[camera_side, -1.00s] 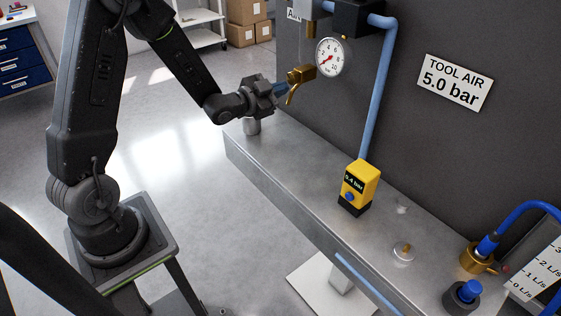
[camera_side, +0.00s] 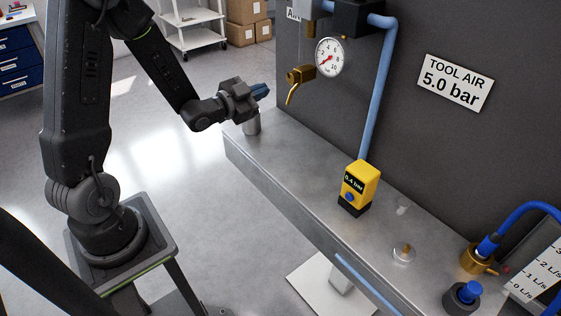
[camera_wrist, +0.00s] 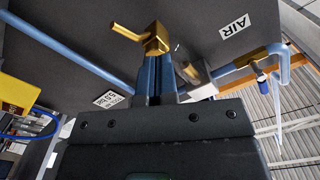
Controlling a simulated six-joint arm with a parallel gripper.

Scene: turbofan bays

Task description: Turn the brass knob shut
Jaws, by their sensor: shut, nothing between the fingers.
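A brass fitting (camera_side: 301,74) with a thin downward-curving brass piece sits at the wall, left of a round white gauge (camera_side: 330,57). I cannot tell which part of it is the knob. It also shows in the wrist view (camera_wrist: 156,38), just beyond my fingertips, with a brass arm sticking out to the upper left. My gripper (camera_side: 266,89) has blue fingers, shut and empty. It is left of and below the fitting, with a clear gap in the side view. The fingers (camera_wrist: 158,62) hide part of the fitting's underside in the wrist view.
A yellow meter (camera_side: 360,184) stands on the grey bench (camera_side: 270,160). A clear dome with a small brass top (camera_side: 404,252) and a brass body with a blue hose (camera_side: 478,258) are farther right. A blue pipe (camera_side: 378,90) runs down the wall.

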